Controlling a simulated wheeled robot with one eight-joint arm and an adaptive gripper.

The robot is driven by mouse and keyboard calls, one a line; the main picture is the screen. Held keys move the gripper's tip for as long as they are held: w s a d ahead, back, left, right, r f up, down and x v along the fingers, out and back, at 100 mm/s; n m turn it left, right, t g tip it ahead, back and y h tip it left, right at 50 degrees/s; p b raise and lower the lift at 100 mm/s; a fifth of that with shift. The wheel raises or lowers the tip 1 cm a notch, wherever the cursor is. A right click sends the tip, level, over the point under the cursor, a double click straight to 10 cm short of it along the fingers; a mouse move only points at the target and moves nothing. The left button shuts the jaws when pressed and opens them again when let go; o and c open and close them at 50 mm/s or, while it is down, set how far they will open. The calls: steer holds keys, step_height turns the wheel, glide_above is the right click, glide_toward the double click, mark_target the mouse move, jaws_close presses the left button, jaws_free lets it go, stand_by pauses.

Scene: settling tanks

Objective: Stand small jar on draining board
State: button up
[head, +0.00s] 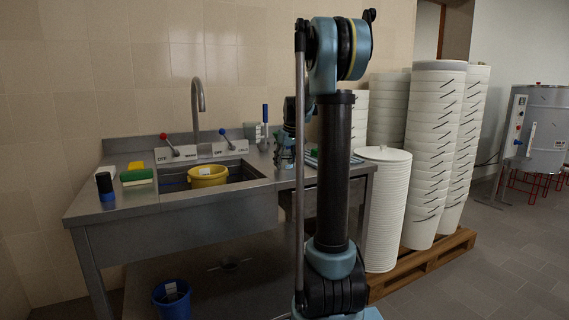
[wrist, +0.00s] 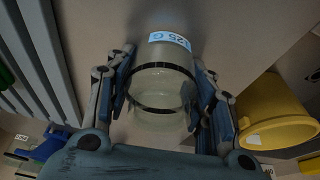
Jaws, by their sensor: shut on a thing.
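A small clear jar (wrist: 162,82) with a pale blue label sits between the fingers of my gripper (wrist: 163,88) in the wrist view. My gripper is shut on the jar's sides. In the head view my gripper (head: 286,152) is at the right end of the sink, partly hidden by my own arm, and I cannot make out the jar there. The ridged draining board (head: 312,159) shows in part behind my arm. Its grey ribs (wrist: 52,62) run down the left of the wrist view, beside the jar. I cannot tell whether the jar touches the surface under it.
A yellow bucket (head: 207,177) stands in the sink basin and shows at the right of the wrist view (wrist: 275,115). A green and yellow sponge (head: 137,176) and a dark bottle (head: 105,187) are on the left counter. Tall white bucket stacks (head: 434,150) stand right.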

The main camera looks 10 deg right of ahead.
steer(key=shift+s+f, duration=0.3)
steer(key=o, duration=1.3)
steer(key=shift+w+f, duration=0.1)
steer(key=shift+f, duration=0.05)
steer(key=shift+c, duration=0.2)
steer(key=shift+o, duration=0.3)
steer(key=shift+w+f, duration=0.2)
steer(key=shift+w, duration=0.05)
steer(key=shift+s+r, duration=0.1)
steer(key=shift+r, duration=0.05)
steer(key=shift+r, duration=0.25)
steer(key=shift+r, duration=0.3)
steer(key=v, duration=1.7)
steer(key=shift+d+r, duration=0.15)
steer(key=shift+d, duration=0.2)
